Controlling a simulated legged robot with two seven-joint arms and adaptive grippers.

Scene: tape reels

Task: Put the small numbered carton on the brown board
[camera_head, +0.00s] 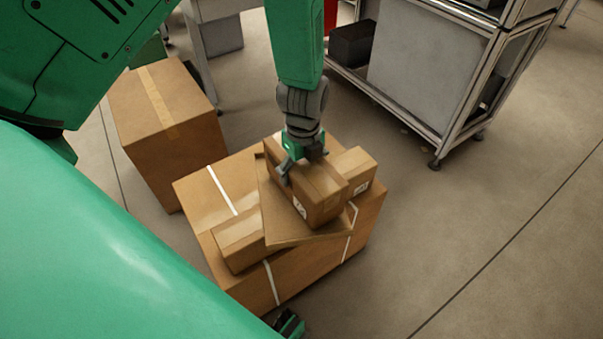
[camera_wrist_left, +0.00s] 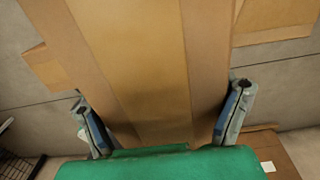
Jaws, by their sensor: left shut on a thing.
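The small numbered carton (camera_head: 323,205) is a brown taped box with a white printed mark on its near side. My left gripper (camera_head: 301,166) reaches down from above and is shut on it. In the left wrist view the carton (camera_wrist_left: 155,60) fills the middle, with a finger on either side. The brown board (camera_head: 283,229) lies askew on top of a large carton, directly under the held carton. The carton covers much of it, and I cannot tell whether they touch. A green and dark part at the bottom edge appears to be my right gripper (camera_head: 290,325), mostly cut off.
The large strapped carton (camera_head: 300,277) bears the board. Smaller cartons sit on it at the left (camera_head: 240,244) and right (camera_head: 357,164). A tall carton (camera_head: 165,120) stands behind left. A metal-framed cart (camera_head: 425,65) stands at the back right. The floor on the right is clear.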

